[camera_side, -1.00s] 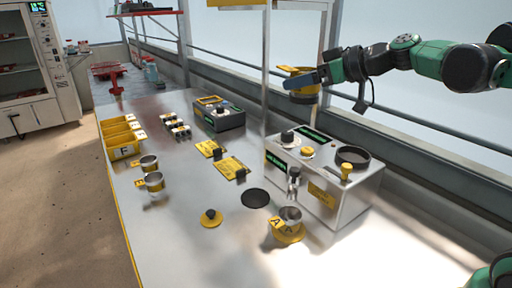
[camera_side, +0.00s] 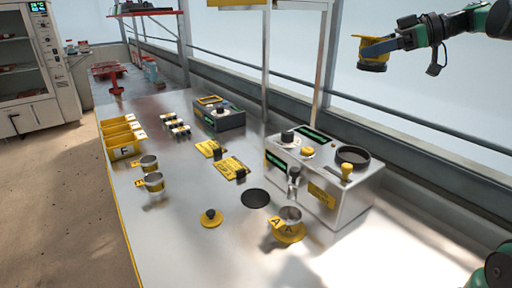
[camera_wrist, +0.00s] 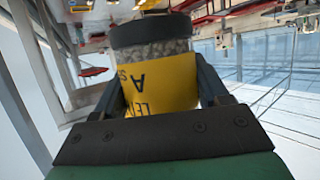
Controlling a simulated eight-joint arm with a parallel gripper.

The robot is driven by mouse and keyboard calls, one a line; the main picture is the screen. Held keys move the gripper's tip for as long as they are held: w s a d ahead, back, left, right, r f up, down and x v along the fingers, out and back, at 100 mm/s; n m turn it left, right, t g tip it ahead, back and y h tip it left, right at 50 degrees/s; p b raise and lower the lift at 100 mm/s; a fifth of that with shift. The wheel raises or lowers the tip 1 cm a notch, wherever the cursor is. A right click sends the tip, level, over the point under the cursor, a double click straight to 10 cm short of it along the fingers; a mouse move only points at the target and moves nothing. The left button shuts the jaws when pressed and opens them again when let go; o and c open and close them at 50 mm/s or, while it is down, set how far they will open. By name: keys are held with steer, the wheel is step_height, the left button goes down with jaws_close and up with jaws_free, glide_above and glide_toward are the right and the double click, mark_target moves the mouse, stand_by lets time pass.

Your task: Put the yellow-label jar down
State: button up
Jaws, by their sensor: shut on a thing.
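The yellow-label jar (camera_side: 373,54) is held in the air at the upper right of the side view, above and behind the machine on the bench. My gripper (camera_side: 378,47) is shut on it. In the wrist view the jar (camera_wrist: 160,80) sits between both fingers, with a yellow label, a dark end and pale grains or seeds showing through its clear wall. Its label lettering appears upside down there. Nothing touches the jar from below.
The metal bench (camera_side: 190,235) carries a silver machine (camera_side: 345,200) with a dark round recess (camera_side: 353,155). A dark disc (camera_side: 255,198), a cup on a yellow base (camera_side: 289,233), two metal cups and yellow bins (camera_side: 122,152) stand on it.

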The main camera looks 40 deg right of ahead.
mark_target(351, 158)
step_height(351, 158, down, 20)
steer(key=shift+r, duration=0.15)
stand_by(0.7)
steer(key=o, duration=1.4)
steer(key=shift+c, duration=0.2)
steer(key=shift+f, duration=0.2)
steer(key=shift+v, duration=2.85)
